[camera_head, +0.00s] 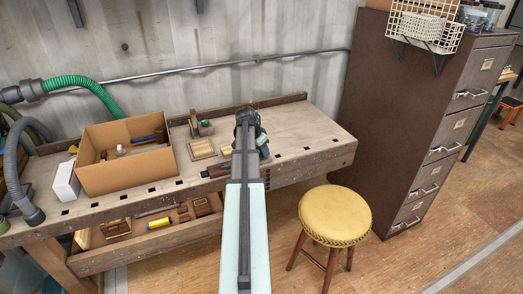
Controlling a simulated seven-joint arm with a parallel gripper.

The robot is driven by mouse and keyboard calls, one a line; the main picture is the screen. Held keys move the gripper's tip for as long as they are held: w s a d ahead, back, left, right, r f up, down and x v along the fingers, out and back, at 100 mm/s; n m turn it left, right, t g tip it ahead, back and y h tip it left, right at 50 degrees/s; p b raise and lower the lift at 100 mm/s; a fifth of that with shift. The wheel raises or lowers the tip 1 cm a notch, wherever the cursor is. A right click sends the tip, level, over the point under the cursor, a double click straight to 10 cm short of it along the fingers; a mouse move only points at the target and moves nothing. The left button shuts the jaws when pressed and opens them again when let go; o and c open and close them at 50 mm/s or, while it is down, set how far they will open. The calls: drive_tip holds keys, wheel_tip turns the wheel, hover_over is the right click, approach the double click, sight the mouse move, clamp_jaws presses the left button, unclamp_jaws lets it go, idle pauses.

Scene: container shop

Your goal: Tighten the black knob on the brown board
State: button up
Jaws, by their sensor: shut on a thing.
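My gripper (247,116) is over the back middle of the workbench. My own arm runs up the picture in front of it and hides most of the fingers. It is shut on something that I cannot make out. I cannot see the black knob; the arm covers that spot. A light brown piece of board (226,151) shows just left of the arm, partly hidden by it. I cannot tell whether it is the brown board with the knob. A blue-grey part (262,141) shows at the right of the gripper.
The wooden workbench (310,133) is clear on the right. A cardboard box (127,172) with tools stands on its left, near a white box (66,182). A square wooden piece (201,149) lies left of the arm. A yellow stool (335,213) and brown cabinet (400,110) stand right.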

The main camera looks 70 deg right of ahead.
idle(0.5)
drive_tip(key=o, duration=1.1)
drive_tip(key=shift+c, duration=0.2)
drive_tip(key=v, duration=1.4)
drive_tip(key=shift+f, duration=0.1)
